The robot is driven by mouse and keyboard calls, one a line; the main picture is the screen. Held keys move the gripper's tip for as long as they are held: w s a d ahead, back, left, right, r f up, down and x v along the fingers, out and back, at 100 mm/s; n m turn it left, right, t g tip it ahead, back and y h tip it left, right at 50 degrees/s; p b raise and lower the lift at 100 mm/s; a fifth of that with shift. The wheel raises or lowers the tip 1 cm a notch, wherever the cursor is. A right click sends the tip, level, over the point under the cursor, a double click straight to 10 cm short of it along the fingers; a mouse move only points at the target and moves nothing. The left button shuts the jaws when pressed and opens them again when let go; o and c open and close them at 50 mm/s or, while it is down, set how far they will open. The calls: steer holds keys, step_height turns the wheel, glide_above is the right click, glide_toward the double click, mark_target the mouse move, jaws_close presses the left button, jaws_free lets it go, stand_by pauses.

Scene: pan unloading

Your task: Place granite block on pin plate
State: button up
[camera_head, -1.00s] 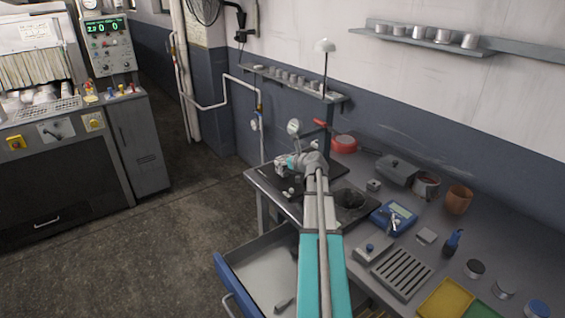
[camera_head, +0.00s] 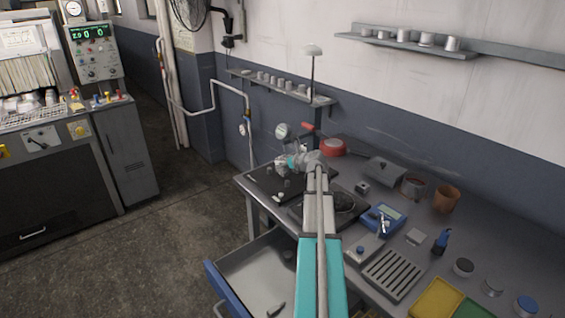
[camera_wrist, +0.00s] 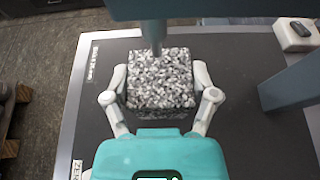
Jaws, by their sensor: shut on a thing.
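The granite block (camera_wrist: 160,92), speckled black and white, sits between the two pale fingers of my gripper (camera_wrist: 160,78) in the wrist view. The fingers are shut on its left and right sides. A dark flat plate (camera_wrist: 255,145) with white lettering lies beneath the block; I cannot tell whether they touch. In the head view my gripper (camera_head: 281,166) is over the dark plate (camera_head: 262,186) at the bench's far left end, and the block is too small to make out there. I cannot tell surely which surface is the pin plate.
A vertical rod (camera_wrist: 155,32) and a grey post (camera_wrist: 290,85) stand close to the block. A dial gauge (camera_head: 283,131) rises behind my gripper. An open drawer (camera_head: 250,282) juts out in front. A blue device (camera_head: 384,219) and slotted tray (camera_head: 393,273) occupy the bench.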

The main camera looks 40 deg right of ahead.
steer(key=shift+f+b, duration=0.85)
steer(key=shift+f, duration=0.2)
stand_by(0.4)
steer(key=o, duration=1.2)
